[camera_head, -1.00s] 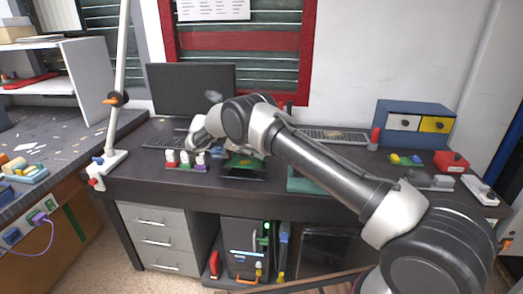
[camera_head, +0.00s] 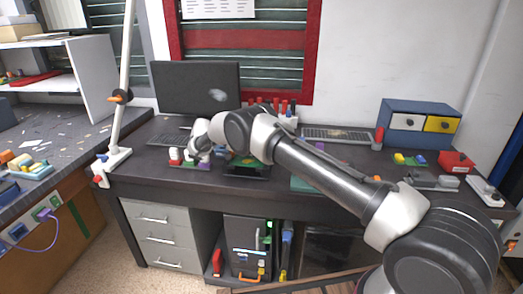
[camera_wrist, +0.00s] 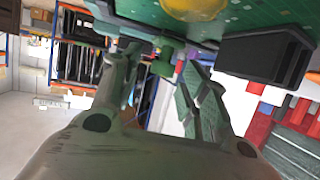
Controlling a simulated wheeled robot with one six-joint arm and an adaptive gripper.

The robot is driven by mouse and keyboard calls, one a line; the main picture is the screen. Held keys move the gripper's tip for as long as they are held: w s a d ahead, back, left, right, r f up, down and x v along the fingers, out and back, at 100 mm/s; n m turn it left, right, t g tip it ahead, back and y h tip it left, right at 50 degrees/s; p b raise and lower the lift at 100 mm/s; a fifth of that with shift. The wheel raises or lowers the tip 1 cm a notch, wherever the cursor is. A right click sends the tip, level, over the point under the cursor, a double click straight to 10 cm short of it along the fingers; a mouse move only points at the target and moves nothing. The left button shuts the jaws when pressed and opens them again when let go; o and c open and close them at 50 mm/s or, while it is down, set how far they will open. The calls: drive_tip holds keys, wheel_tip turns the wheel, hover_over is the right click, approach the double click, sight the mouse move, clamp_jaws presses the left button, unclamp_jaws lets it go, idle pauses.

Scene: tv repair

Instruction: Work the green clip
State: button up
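A green circuit board (camera_head: 250,159) sits on a black stand on the bench, partly hidden by my arm. In the wrist view a green board (camera_wrist: 262,14) fills the top edge, with a yellow dome and a black block on it. A small green piece, which looks like the green clip (camera_wrist: 166,62), shows by the board's edge. My gripper (camera_wrist: 162,72) has its fingers apart, with this piece between or just beyond them; contact cannot be told. In the head view my wrist end is beside the row of white pieces, and the fingertips are hard to make out.
White pieces on a coloured base (camera_head: 177,157) stand left of the board, close to my wrist. A monitor (camera_head: 198,88) and keyboard are behind. A blue drawer box (camera_head: 401,126) and red box (camera_head: 457,162) stand at the right. A lamp post (camera_head: 122,97) rises at the left.

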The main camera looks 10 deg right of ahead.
wheel_tip(320, 180, up, 10)
idle(0.6)
drive_tip(key=s+d+r+n+y, duration=0.4)
drive_tip(key=d+r, duration=0.5)
drive_tip(key=r, duration=0.3)
drive_tip(key=s+d+r+n+y, duration=0.4)
drive_tip(key=s+d+r+n, duration=0.2)
drive_tip(key=s+d+r, duration=0.45)
drive_tip(key=s+d+f+n+t+y, duration=0.1)
drive_tip(key=s+f+n+t+y, duration=0.1)
drive_tip(key=s, duration=0.8)
drive_tip(key=s+f+n+t+y, duration=0.2)
drive_tip(key=s+n, duration=0.2)
drive_tip(key=s, duration=0.7)
drive_tip(key=s+d+f+n+t+y, duration=0.1)
drive_tip(key=s+f+n, duration=0.1)
drive_tip(key=s, duration=0.9)
drive_tip(key=shift+d+n+t+y, duration=0.3)
drive_tip(key=shift+n+t+y, duration=0.1)
drive_tip(key=shift+n, duration=0.4)
